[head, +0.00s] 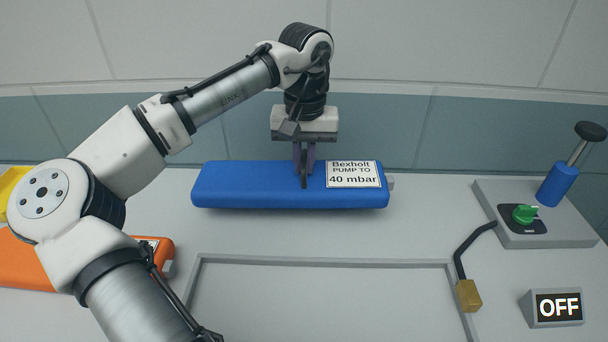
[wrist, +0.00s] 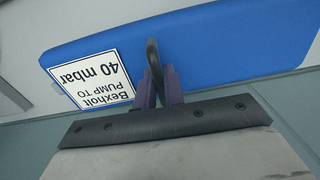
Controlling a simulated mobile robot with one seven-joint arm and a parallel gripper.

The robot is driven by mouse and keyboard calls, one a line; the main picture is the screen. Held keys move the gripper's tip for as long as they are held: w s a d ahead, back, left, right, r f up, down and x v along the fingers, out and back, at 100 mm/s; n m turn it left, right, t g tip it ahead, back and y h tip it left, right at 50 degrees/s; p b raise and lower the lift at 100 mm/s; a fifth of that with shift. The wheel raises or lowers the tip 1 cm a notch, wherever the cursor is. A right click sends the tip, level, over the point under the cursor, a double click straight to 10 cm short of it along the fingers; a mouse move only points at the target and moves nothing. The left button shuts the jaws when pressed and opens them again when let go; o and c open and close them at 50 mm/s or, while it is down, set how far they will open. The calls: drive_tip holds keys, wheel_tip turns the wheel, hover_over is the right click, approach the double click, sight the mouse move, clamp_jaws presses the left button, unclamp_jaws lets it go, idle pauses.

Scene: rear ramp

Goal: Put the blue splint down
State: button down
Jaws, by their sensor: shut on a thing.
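The blue splint (head: 260,186) is a long padded block with a white label reading "Bexholt PUMP TO 40 mbar" (head: 352,174) on its right part and a small grey nozzle at its right end. It lies level at the back of the worktop, near the wall; I cannot tell whether it touches the surface. My gripper (head: 304,180) points down at the splint's middle, just left of the label. It is shut on a dark strap or handle on the splint. The wrist view shows the purple fingers (wrist: 158,90) around this dark loop, with the splint (wrist: 220,45) beyond.
A framed rectangular area (head: 320,262) lies empty in front. At right are a pump unit (head: 560,232) with a green knob, a hose with a brass end (head: 468,296), and a display reading "OFF" (head: 558,307). An orange splint (head: 30,268) and a yellow thing (head: 10,185) lie left, partly behind my arm.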

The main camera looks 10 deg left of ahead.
drive_tip(key=shift+f, duration=2)
drive_tip(key=c, duration=1.5)
unclamp_jaws()
wheel_tip(320, 180, up, 12)
drive_tip(key=shift+d, duration=0.1)
